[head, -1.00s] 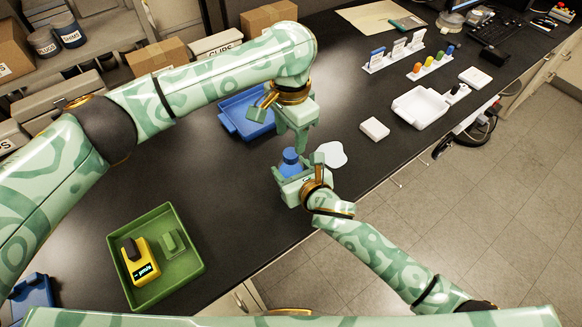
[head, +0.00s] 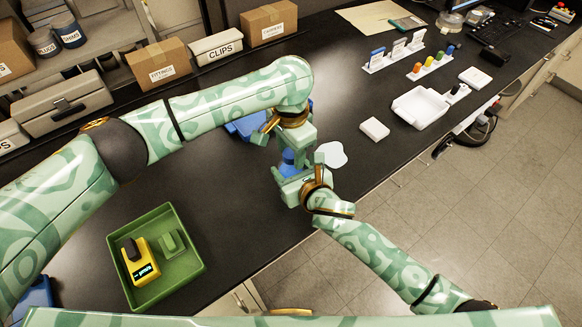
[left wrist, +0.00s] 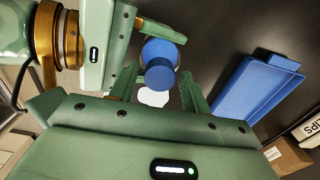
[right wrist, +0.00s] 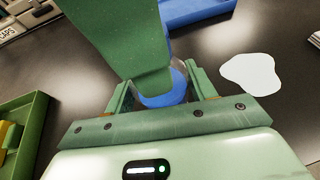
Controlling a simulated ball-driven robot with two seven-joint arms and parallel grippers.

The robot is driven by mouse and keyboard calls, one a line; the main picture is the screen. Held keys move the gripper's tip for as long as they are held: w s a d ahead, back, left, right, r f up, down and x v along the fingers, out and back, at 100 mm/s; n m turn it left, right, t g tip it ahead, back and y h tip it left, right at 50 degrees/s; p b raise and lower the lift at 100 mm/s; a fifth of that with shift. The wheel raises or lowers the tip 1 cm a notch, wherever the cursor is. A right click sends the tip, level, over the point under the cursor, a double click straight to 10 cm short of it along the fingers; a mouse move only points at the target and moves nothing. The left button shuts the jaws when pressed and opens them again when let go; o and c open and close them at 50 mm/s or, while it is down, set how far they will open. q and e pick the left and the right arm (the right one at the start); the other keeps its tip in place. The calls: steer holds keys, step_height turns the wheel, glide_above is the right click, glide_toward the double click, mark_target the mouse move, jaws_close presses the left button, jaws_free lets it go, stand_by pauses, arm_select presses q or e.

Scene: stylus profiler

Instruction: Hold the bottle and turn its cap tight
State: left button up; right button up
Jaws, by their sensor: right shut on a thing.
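The bottle (right wrist: 180,82) has a clear body with blue inside, and it stands upright in my right gripper (head: 288,178), which is shut on it. Its blue cap (left wrist: 160,78) shows from above in the left wrist view. My left gripper (head: 289,150) is open just above the bottle, with its fingers on either side of the cap in the left wrist view. I cannot tell whether they touch it. In the right wrist view a left gripper part hides the bottle's top.
A white flat patch (head: 331,154) lies right of the bottle. A blue tray (left wrist: 258,88) is behind my left gripper. A green tray (head: 190,279) with a yellow device (head: 140,262) stands at front left. A white box (head: 374,129) and white tray (head: 420,107) are to the right.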

mark_target(291, 153)
arm_select(q)
jaws_close()
steer(key=m, duration=0.3)
steer(key=shift+m, duration=0.4)
steer(key=m, duration=1.5)
steer(key=shift+w, duration=0.1)
steer(key=m, duration=1.7)
steer(key=shift+m, duration=0.4)
steer(key=shift+o, duration=1.8)
jaws_free()
steer(key=shift+c, duration=0.5)
steer(key=shift+r, duration=3.5)
